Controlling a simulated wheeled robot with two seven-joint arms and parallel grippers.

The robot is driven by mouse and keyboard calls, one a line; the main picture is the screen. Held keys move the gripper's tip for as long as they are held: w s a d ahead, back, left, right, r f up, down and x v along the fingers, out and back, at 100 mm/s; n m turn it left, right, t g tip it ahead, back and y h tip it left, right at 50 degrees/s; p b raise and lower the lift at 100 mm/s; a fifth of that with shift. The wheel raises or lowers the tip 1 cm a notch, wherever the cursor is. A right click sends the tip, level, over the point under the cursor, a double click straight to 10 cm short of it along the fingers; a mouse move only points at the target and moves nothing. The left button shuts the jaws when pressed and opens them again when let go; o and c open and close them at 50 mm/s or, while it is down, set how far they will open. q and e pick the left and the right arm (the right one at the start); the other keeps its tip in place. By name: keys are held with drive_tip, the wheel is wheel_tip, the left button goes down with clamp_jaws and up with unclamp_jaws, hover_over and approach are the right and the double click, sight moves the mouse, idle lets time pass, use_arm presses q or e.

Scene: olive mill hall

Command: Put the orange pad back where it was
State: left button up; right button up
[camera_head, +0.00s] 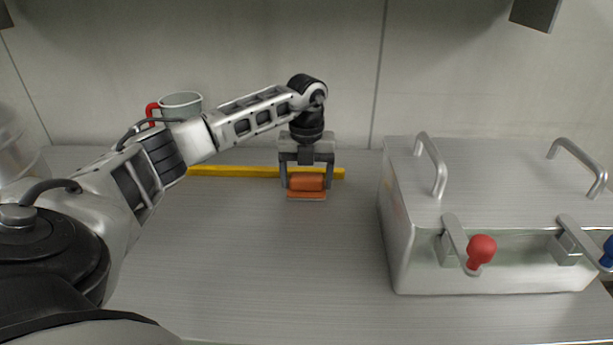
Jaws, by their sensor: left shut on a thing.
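The pad is in front of a yellow bar (235,171). I cannot tell whether the pad's underside touches the table. My right gripper is not in view.
A metal box (400,245) with two handles, a red-knobbed lever (481,249) and a blue-knobbed lever stands at the right. A jug with a red handle (181,101) stands at the back left, partly behind my arm. The front middle of the table (270,270) is clear.

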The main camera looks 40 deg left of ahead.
sight(307, 176)
use_arm(q)
drive_tip(key=shift+f, duration=0.2)
drive_tip(key=o, duration=0.9)
wheel_tip(307, 176, up, 12)
drive_tip(key=shift+r, duration=0.25)
